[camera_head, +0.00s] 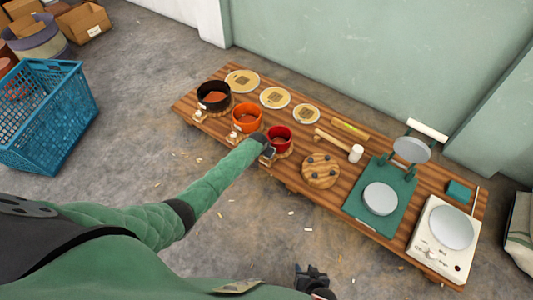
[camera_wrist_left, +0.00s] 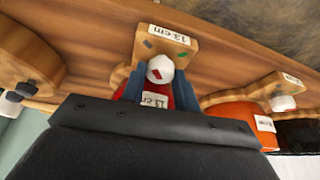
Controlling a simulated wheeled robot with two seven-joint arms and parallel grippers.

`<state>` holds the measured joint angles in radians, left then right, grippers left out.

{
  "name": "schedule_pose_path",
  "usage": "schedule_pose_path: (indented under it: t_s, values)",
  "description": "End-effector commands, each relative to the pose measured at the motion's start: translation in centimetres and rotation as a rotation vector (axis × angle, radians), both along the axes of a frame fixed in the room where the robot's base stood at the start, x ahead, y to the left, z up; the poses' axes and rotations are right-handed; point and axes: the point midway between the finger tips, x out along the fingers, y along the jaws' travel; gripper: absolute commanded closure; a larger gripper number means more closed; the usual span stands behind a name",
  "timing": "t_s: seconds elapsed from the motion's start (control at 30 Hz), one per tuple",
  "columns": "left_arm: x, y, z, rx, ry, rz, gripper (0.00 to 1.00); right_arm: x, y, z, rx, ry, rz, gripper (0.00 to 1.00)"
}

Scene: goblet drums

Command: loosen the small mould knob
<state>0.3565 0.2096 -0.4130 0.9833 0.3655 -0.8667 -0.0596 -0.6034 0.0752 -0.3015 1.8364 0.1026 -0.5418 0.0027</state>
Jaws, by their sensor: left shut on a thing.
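The small red mould (camera_head: 279,137) stands on the wooden bench, the rightmost of three round moulds. Its white knob (camera_wrist_left: 160,68) with a red mark shows in the left wrist view, on a wooden block labelled 13 cm (camera_wrist_left: 168,36). My left gripper (camera_head: 268,149) reaches the front of the red mould. In the left wrist view its blue fingers (camera_wrist_left: 159,88) are shut on the knob, one on each side. Part of the red mould is hidden behind the gripper. My right gripper (camera_head: 311,272) is low in the head view, away from the bench; its jaw opening is unclear.
An orange mould (camera_head: 246,118) and a black mould (camera_head: 213,96) stand to the left. A round board with dark knobs (camera_head: 321,171), a mallet (camera_head: 355,153), a green press (camera_head: 372,222) and a white hotplate (camera_head: 445,240) are to the right. A blue crate (camera_head: 45,115) stands on the floor.

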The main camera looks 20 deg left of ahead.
Motion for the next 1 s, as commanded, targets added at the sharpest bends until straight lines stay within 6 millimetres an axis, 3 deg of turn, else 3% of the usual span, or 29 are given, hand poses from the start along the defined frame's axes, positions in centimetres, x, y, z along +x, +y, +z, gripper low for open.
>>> schedule_pose_path:
  t_s: [0.5, 1.0]
  values:
    - [0.1, -0.2, 0.2, -0.001, -0.002, 0.152, 0.92, 0.0, 0.2, 2.4, 0.002, 0.0, 0.002, 0.64]
    - [0.1, -0.2, 0.1, -0.001, -0.002, 0.176, 0.92, 0.0, 0.1, 2.4, 0.0, 0.002, 0.002, 0.64]
